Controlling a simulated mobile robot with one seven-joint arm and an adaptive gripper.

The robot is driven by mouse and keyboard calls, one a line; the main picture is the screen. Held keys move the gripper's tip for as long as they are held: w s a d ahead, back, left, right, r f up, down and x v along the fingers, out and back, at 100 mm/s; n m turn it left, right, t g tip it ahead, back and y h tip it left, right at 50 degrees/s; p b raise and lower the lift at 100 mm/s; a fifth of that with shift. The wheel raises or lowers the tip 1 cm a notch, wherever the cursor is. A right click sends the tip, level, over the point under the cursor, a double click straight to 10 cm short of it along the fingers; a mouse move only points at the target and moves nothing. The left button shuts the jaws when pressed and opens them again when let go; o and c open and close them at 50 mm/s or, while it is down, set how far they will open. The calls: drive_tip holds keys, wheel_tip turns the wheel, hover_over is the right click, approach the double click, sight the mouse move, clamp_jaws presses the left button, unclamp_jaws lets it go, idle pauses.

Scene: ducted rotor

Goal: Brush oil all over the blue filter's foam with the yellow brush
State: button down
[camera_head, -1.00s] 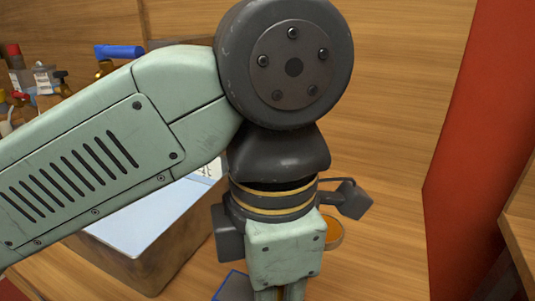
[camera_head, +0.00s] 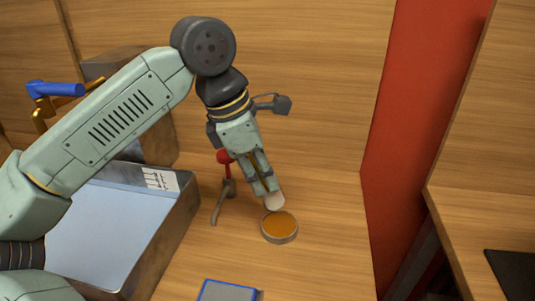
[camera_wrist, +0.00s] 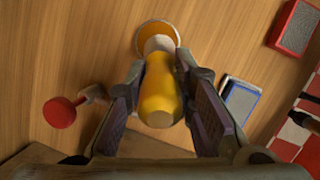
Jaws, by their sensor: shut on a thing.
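My gripper (camera_head: 266,189) is shut on the yellow brush (camera_wrist: 158,90), its handle between the fingers. The brush's pale bristles (camera_head: 274,201) point down at the far rim of a round dish (camera_head: 281,241) of orange oil. The dish also shows beyond the bristles in the wrist view (camera_wrist: 142,45). I cannot tell whether the bristles touch the oil. The blue filter (camera_head: 228,292), a blue frame around grey foam, lies on the table at the bottom edge of the head view, partly cut off. In the wrist view it is right of the gripper (camera_wrist: 241,102).
A red-knobbed tool (camera_head: 226,158) stands left of the dish. A large metal tray (camera_head: 178,228) is further left. A red-framed grey block (camera_wrist: 295,27) lies at upper right in the wrist view. A red panel (camera_head: 418,110) bounds the right; the table right of the dish is clear.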

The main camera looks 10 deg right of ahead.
sight(268, 200)
drive_tip(key=shift+w+d+f, duration=0.1)
drive_tip(key=shift+w+d, duration=0.45)
drive_tip(key=shift+d, duration=0.2)
drive_tip(key=shift+f, duration=0.2)
drive_tip(key=shift+f+b, duration=1.75)
drive_tip(key=shift+f, duration=1.05)
drive_tip(key=shift+f+b, duration=0.75)
drive_tip(key=shift+b, duration=0.05)
drive_tip(key=shift+r+p, duration=2.3)
drive_tip(key=shift+r, duration=1.3)
